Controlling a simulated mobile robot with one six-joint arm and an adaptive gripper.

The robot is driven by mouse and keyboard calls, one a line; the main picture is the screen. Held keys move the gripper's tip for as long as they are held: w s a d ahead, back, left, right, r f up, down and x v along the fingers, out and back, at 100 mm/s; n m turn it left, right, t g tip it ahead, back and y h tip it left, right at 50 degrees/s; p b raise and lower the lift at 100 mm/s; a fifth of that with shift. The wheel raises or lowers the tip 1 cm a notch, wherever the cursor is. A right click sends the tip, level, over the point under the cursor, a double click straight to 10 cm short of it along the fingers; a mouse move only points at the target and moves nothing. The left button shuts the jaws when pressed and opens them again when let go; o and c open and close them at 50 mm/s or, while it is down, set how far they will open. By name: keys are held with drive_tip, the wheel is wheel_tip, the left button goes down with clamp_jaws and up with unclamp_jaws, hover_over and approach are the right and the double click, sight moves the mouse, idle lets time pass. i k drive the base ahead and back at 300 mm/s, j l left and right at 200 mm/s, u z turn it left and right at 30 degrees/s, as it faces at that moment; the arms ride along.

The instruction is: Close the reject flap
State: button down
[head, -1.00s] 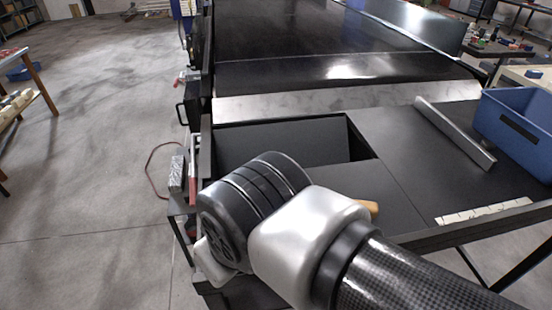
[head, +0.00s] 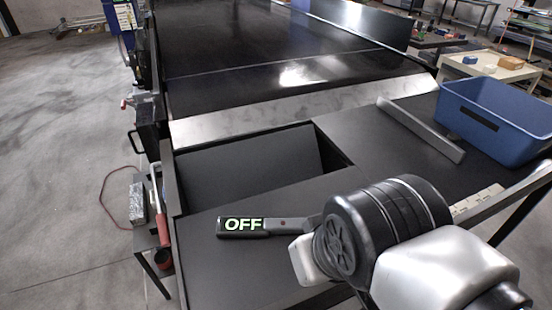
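A rectangular opening lies in the black table top at the near end of the conveyor. A flat dark-grey panel (head: 250,168), which looks like the reject flap, sits tilted inside it, below the rim. A darker gap shows along its right side, so the flap looks open. My arm's wrist crosses the lower right of the head view, apart from the opening in the picture. My gripper's fingers do not show, and no contact with the flap is visible.
A black wand with a lit OFF label (head: 244,225) lies near the opening, its right end behind my wrist. A grey bar (head: 420,130) and a blue bin (head: 495,118) stand on the right. A red-handled tool (head: 160,205) is at the left edge.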

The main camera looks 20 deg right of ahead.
sight(212, 178)
drive_tip(key=k+j, duration=0.15)
drive_tip(key=j, duration=0.2)
drive_tip(key=k+j, duration=0.2)
drive_tip(key=j, duration=0.15)
drive_tip(key=k+j, duration=0.15)
drive_tip(key=j, duration=0.25)
drive_tip(key=k+j, duration=0.15)
drive_tip(key=j, duration=0.2)
drive_tip(key=i+j, duration=0.2)
drive_tip(key=j, duration=0.15)
drive_tip(key=i+j, duration=0.2)
drive_tip(key=j, duration=0.15)
drive_tip(key=i+j, duration=0.25)
drive_tip(key=j, duration=0.15)
drive_tip(key=i+j, duration=0.2)
drive_tip(key=j, duration=0.15)
drive_tip(key=i+l, duration=0.25)
drive_tip(key=i, duration=0.2)
